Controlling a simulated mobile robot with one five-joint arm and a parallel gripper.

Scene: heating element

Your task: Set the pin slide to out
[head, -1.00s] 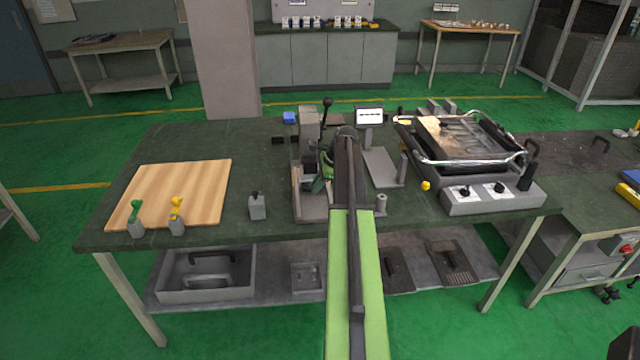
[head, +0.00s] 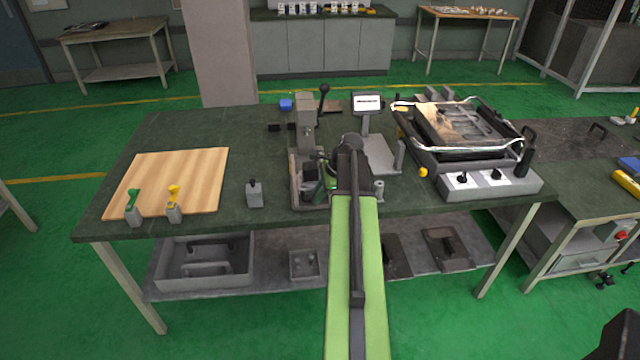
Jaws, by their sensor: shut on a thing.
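The grey press-like fixture (head: 306,138) stands upright near the middle of the green-topped bench, with a black-knobbed lever on top. My gripper (head: 322,166) is at the lower right side of this fixture, at the end of my green and dark arm. It is shut on a small part there, which looks to be the pin slide. The slide itself is hidden by my wrist and the fixture, so its exact position cannot be told.
A grey unit with a wire frame (head: 489,183) stands at the right. A small display stand (head: 367,103) is behind my wrist. A wooden board (head: 190,165) with green and yellow-handled pieces lies left. A small grey block (head: 254,195) stands left of the fixture. Bare bench lies between.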

